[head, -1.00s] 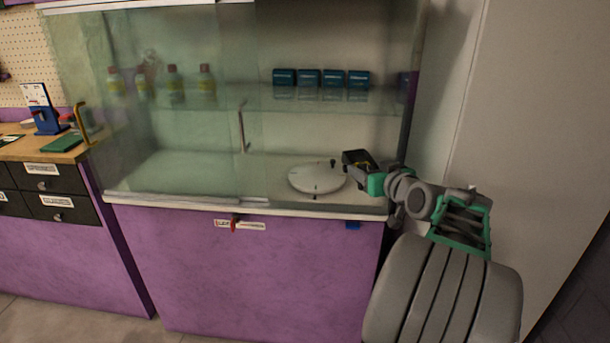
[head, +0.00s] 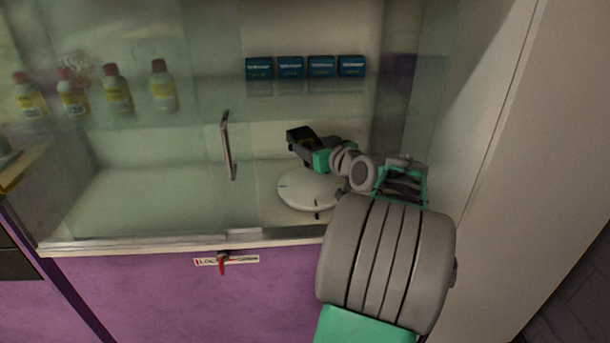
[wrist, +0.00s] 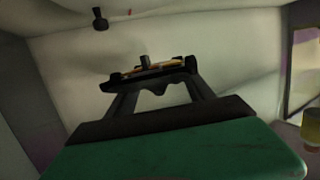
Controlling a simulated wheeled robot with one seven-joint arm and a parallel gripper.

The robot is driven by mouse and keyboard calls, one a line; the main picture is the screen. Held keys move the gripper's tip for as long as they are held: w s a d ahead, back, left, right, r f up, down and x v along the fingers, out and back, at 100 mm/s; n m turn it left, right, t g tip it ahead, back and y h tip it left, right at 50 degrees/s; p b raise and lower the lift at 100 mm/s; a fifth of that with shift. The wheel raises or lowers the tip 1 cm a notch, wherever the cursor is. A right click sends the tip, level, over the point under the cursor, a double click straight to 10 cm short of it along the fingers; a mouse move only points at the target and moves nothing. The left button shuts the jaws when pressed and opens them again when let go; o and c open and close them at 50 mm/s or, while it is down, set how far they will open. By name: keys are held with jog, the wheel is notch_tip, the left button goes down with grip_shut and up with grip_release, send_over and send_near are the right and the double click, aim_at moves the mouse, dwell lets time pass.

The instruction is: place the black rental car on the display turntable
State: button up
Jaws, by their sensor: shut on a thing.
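The display turntable (head: 300,190) is a round white disc on the floor of the glass-fronted cabinet. My gripper (head: 299,138) is inside the cabinet, above the turntable's back part. In the wrist view my gripper (wrist: 150,80) is shut on the black rental car (wrist: 146,67). The car shows as a narrow dark shape with orange along it, across the fingertips. In the head view the car cannot be told apart from the dark fingers. My wrist covers the turntable's right edge. I cannot tell how high the car is above the disc.
A glass pane with an upright handle (head: 228,145) covers the cabinet's left part. Several blue boxes (head: 290,68) and yellow-labelled bottles (head: 117,90) stand above. A red-handled lock (head: 221,262) is on the purple front. A dark knob-like thing (wrist: 100,18) shows in the wrist view.

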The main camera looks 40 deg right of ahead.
notch_tip(320, 180, down, 8)
jog(key=shift+b, duration=0.45)
jog(key=shift+f, duration=0.2)
jog(key=o, duration=1.3)
jog(key=shift+r, duration=0.35)
jog(key=v, duration=1.1)
jog(key=shift+s+f, duration=0.1)
jog(key=shift+s+a, duration=0.15)
jog(key=shift+s, duration=0.25)
